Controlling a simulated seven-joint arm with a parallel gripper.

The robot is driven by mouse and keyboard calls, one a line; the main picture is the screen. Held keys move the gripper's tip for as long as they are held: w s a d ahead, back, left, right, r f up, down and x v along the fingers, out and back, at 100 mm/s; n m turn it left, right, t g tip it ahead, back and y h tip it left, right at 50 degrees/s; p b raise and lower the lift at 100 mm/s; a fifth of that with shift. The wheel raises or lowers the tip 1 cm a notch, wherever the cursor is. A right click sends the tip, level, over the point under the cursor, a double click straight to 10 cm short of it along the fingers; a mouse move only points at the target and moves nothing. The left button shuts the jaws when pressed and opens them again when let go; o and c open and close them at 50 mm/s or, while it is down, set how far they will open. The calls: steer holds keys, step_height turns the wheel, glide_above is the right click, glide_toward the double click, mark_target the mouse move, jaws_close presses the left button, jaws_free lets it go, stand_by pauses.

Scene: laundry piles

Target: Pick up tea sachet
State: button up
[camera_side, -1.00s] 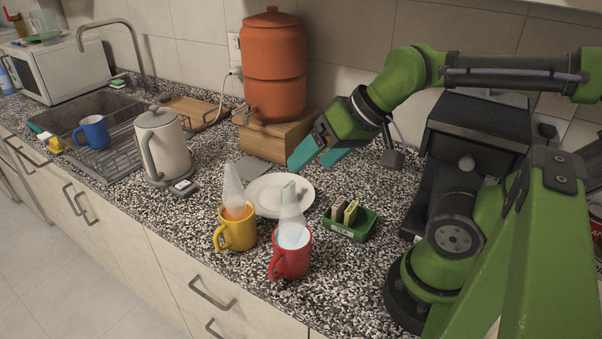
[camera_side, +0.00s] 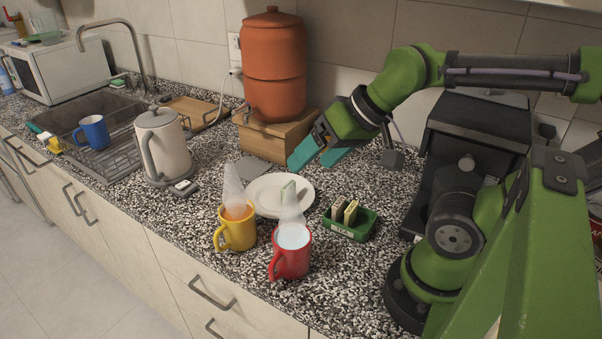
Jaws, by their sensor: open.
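Tea sachets (camera_side: 345,211) stand upright in a small green tray (camera_side: 351,231) right of the plate. A pale green, sachet-like piece (camera_side: 288,191) shows over the white plate (camera_side: 263,203), partly veiled by steam; I cannot tell how it rests. My gripper (camera_side: 319,156) has teal fingers, spread apart and empty. It is above the counter, behind the plate and the green tray, and touches neither.
A yellow mug (camera_side: 236,233) and a red mug (camera_side: 291,255), both steaming, stand in front of the plate. A kettle (camera_side: 163,147) is at left. An orange dispenser (camera_side: 273,65) on a wooden box (camera_side: 275,137) stands behind.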

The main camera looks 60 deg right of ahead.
stand_by(0.4)
steer(key=shift+o, duration=0.6)
